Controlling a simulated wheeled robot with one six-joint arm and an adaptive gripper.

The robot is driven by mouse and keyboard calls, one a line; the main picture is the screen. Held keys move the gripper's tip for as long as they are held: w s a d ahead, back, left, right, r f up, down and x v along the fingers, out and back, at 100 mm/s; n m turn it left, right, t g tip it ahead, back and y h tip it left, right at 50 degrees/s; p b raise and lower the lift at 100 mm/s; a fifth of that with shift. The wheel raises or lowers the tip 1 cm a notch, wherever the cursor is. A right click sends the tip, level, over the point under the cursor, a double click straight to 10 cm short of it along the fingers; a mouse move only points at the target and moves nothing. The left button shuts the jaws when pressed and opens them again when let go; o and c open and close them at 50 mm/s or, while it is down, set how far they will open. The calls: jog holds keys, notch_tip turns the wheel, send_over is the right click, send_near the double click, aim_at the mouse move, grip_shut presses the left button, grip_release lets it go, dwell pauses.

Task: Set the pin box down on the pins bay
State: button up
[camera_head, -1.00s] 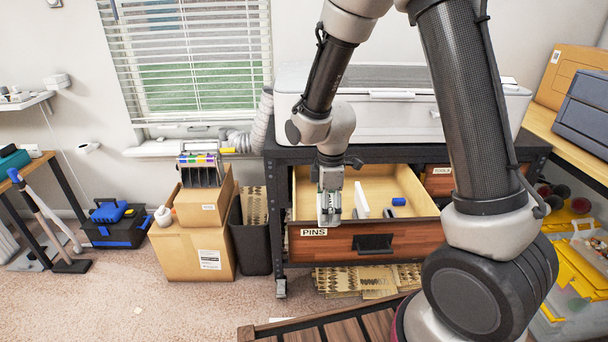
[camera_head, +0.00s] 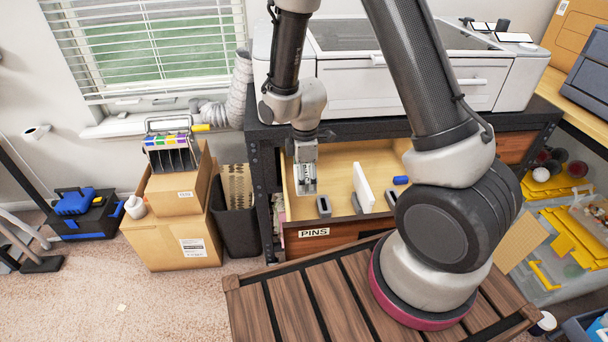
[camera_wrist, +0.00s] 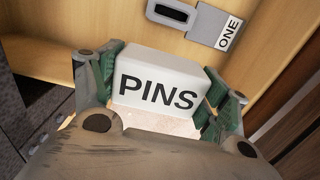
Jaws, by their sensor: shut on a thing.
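The pin box (camera_wrist: 157,88) is white with black PINS lettering and sits between the green-padded fingers of my gripper (camera_wrist: 160,95) in the wrist view. In the head view my gripper (camera_head: 305,182) points down over the left part of an open wooden drawer (camera_head: 340,170). The drawer's front carries a PINS label (camera_head: 314,232). The box is hard to make out there, and its gap above the drawer floor cannot be told. No separate bay marked pins stands out.
A white upright panel (camera_head: 364,187), a blue piece (camera_head: 401,180) and a small grey slotted part (camera_head: 323,206) are in the drawer. The wrist view shows a grey slotted piece (camera_wrist: 190,17) labelled ONE. A white machine (camera_head: 400,65) stands above. Cartons (camera_head: 172,240) are left.

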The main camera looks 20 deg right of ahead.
jog(key=shift+d, duration=0.1)
jog(key=shift+f, duration=3.5)
jog(key=shift+f, duration=0.15)
jog(key=shift+f, duration=0.35)
jog(key=shift+f, duration=0.15)
jog(key=shift+f, duration=0.55)
jog(key=shift+f, duration=0.1)
jog(key=shift+f, duration=0.55)
